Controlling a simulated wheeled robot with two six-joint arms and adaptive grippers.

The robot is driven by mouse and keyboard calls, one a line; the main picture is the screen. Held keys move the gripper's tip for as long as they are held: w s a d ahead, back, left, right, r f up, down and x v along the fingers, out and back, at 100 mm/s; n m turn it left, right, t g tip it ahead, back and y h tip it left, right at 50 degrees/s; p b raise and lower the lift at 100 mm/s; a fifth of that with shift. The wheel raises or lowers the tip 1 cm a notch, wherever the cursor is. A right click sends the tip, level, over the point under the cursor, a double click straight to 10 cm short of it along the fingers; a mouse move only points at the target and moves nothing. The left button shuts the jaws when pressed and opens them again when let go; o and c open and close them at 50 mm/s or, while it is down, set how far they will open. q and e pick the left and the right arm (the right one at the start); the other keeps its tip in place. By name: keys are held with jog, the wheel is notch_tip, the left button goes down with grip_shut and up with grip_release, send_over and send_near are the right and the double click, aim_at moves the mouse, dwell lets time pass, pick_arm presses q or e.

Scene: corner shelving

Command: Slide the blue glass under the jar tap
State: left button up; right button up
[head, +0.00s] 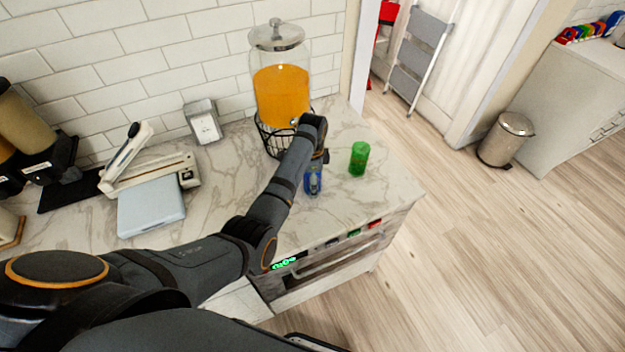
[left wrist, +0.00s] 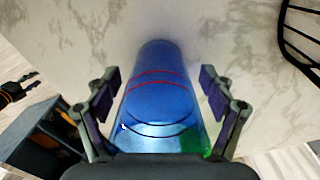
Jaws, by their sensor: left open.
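The blue glass (head: 313,180) stands on the marble counter, partly hidden behind my left gripper (head: 314,164) in the head view. In the left wrist view the blue glass (left wrist: 160,95) lies between the two open fingers of my left gripper (left wrist: 159,98), with a visible gap on each side. The jar (head: 281,90) holds orange liquid and sits in a black wire stand (head: 270,141) against the wall, just behind and left of the glass. Its tap (head: 294,122) is at the jar's lower front, largely beside my arm.
A green glass (head: 359,158) stands to the right of the blue one. A napkin holder (head: 202,122), a pale blue box (head: 151,206) and a stapler-like device (head: 150,170) are on the left. The counter's right edge (head: 405,195) is near the green glass.

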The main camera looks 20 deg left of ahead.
pick_arm(q)
jog(key=shift+r, duration=0.15)
notch_tip(320, 180, up, 7)
jog(key=shift+r, duration=0.15)
dwell(0.4)
dwell(0.4)
